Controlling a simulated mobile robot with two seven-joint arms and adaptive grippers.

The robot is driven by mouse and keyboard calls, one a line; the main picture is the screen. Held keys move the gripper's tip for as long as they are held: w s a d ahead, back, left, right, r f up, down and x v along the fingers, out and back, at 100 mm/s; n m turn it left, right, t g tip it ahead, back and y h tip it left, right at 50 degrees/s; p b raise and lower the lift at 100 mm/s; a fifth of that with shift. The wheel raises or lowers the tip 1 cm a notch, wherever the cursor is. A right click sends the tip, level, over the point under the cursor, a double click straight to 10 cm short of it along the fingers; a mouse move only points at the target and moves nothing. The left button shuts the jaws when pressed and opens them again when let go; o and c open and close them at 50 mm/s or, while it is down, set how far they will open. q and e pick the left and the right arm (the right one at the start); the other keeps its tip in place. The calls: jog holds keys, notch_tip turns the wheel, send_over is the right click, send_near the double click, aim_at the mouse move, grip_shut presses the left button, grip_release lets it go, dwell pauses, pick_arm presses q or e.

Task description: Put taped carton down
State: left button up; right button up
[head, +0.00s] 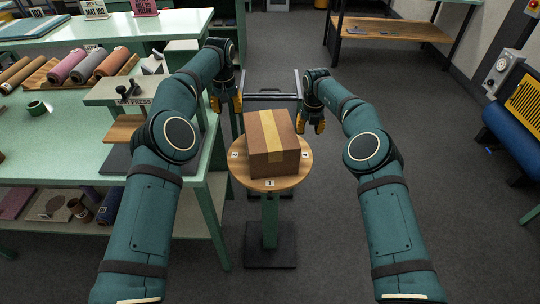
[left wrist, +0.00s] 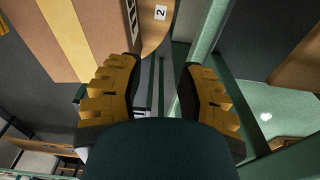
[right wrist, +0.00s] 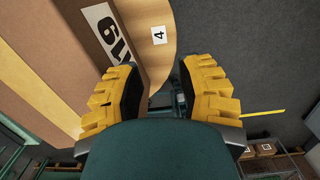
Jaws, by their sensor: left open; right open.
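The taped carton (head: 271,142) is a brown box with a tan tape strip. It rests upright on a round wooden stand top (head: 240,173) in the head view. My left gripper (head: 227,103) is open just left of the carton's far side, apart from it. My right gripper (head: 311,125) is open to the right of the carton, also apart. The carton (left wrist: 80,35) fills the upper left of the left wrist view, near a label 2. In the right wrist view the carton (right wrist: 75,60) shows printed characters on its side, beside a label 4.
A green bench (head: 60,130) with rolls and a mat press (head: 125,95) stands close on the left. A yellow-slatted machine (head: 522,100) stands at the far right. The grey floor (head: 440,190) right of the stand is clear.

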pick_arm(q)
notch_tip(320, 180, up, 3)
jog(key=shift+s+f, duration=0.1)
jog(key=shift+f, duration=0.05)
pick_arm(e)
notch_tip(320, 180, up, 12)
jog(key=shift+s, duration=0.45)
dwell(0.4)
